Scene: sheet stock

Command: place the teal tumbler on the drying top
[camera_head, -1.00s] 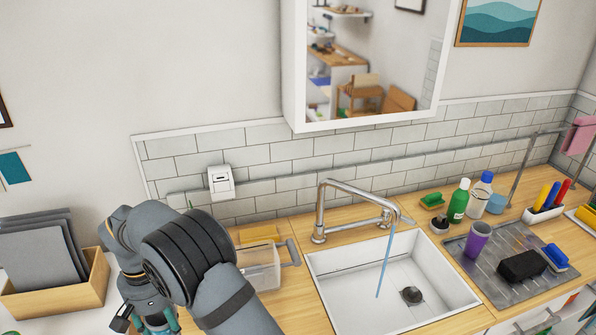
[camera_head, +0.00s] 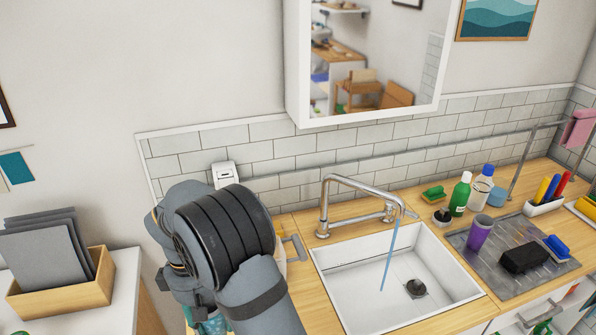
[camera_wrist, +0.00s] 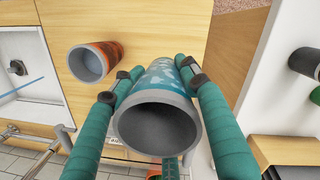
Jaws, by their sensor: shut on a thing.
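The teal tumbler (camera_wrist: 160,76) shows in the wrist view with its grey-rimmed open mouth toward the camera. My gripper (camera_wrist: 158,68) is shut on it, one teal finger on each side. In the head view my gripper is mostly hidden behind my arm at the bottom; only teal parts (camera_head: 212,324) show. I take the grey ribbed drainboard (camera_head: 510,230) right of the sink as the drying top. A purple tumbler (camera_head: 480,232), a black block (camera_head: 525,258) and a blue brush or sponge (camera_head: 557,247) are on it. My gripper is well left of it.
The sink (camera_head: 345,255), with its tap (camera_head: 324,210) running, lies between my arm and the drainboard. An orange tumbler (camera_wrist: 95,60) is beside my gripper in the wrist view. Bottles (camera_head: 460,195) stand behind the drainboard. A wall cabinet (camera_head: 298,70) hangs above.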

